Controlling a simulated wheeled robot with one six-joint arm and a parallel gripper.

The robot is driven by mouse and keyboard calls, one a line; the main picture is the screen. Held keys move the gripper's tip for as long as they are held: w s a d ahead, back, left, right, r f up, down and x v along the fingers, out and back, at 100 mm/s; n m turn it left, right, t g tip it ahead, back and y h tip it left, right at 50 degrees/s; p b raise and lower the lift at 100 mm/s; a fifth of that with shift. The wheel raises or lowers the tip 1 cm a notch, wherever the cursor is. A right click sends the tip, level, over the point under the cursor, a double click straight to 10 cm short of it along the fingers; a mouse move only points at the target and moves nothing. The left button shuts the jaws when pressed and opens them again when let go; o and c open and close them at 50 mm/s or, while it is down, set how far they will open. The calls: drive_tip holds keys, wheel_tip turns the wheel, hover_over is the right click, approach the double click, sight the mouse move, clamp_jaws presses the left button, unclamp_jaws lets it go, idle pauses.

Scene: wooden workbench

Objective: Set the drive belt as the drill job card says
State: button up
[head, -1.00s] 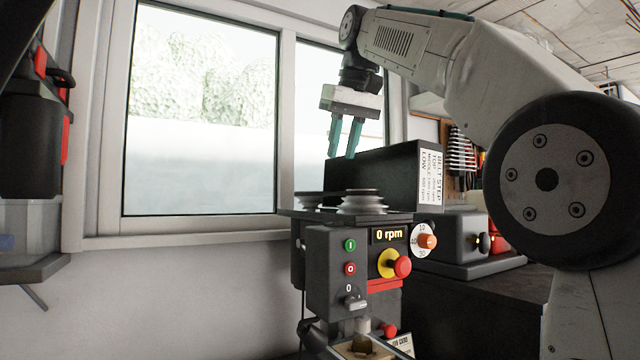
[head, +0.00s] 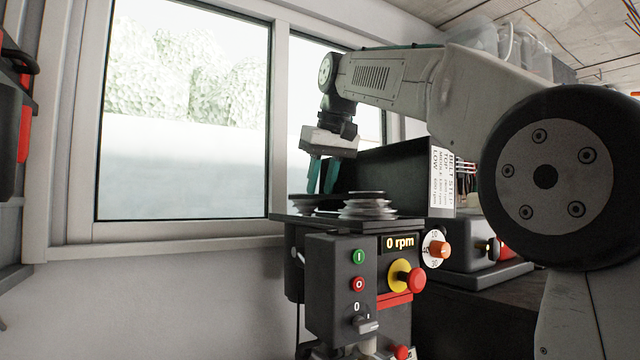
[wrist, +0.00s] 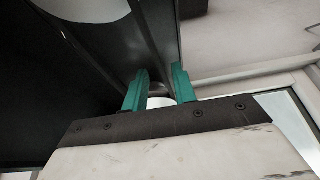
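The drill head (head: 335,270) stands with its belt cover (head: 385,178) raised behind two stepped pulleys, a left one (head: 304,205) and a right one (head: 368,205). I cannot make out the drive belt or its step. My gripper (head: 320,190) points down above the pulleys, nearer the left one, fingers parallel and apart. In the wrist view, the green fingers (wrist: 160,78) have a gap, with a pale rounded shape behind it; I cannot tell what it is. A belt step label (head: 441,182) reads top, middle and low. The job card is not in view now.
The display (head: 398,242) reads 0 rpm. A red stop button (head: 416,280), green button (head: 358,257) and orange knob (head: 440,250) are on the front. A window (head: 185,120) is behind, and a grey machine (head: 470,243) stands to the right.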

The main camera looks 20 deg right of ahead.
drive_tip(key=shift+w+f, duration=0.1)
drive_tip(key=shift+f, duration=0.2)
drive_tip(key=shift+a, duration=0.1)
clamp_jaws()
drive_tip(key=shift+f, duration=0.8)
unclamp_jaws()
